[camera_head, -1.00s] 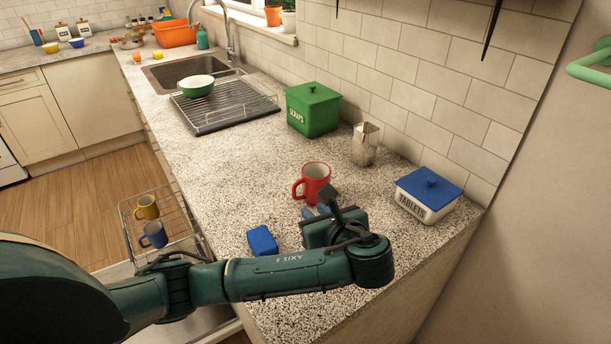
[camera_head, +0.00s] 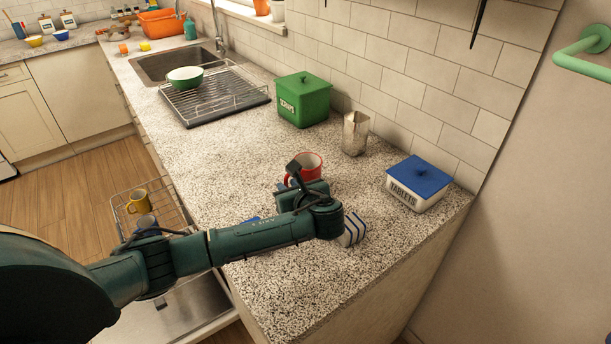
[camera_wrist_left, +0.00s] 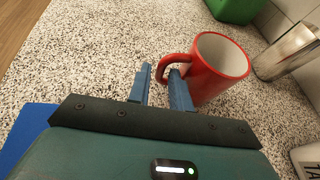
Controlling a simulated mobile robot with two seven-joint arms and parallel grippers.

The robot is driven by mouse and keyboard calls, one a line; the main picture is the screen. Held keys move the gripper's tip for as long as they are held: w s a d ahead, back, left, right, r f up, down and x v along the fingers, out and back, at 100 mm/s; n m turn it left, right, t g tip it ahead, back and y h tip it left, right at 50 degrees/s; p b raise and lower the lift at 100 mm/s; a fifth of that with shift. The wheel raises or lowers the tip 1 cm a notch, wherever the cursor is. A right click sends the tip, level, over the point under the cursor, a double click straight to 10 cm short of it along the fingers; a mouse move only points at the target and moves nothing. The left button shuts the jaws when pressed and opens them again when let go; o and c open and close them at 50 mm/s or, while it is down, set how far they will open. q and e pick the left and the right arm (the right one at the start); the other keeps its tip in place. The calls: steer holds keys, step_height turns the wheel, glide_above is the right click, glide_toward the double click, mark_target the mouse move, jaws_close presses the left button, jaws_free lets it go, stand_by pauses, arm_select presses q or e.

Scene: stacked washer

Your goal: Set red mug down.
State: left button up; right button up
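The red mug (camera_head: 310,164) stands upright on the speckled countertop (camera_head: 300,290), its lower front hidden behind my left gripper (camera_head: 300,184). In the left wrist view the mug (camera_wrist_left: 222,72) is right of centre, its handle pointing left toward my fingers. My left gripper (camera_wrist_left: 160,84) is open, its two blue fingers apart. The handle's outer end is at the gap between the fingers, and the right finger overlaps the handle in the picture. I cannot tell whether either finger touches it. My right gripper is not in view.
A striped blue-white item (camera_head: 352,229) and a blue object (camera_wrist_left: 28,132) lie near my arm.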

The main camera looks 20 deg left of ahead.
arm_select(q)
steer(key=shift+w+a+f, duration=0.2)
steer(key=shift+w+a, duration=0.2)
steer(key=shift+a, duration=0.05)
steer(key=shift+c, duration=0.5)
jaws_close()
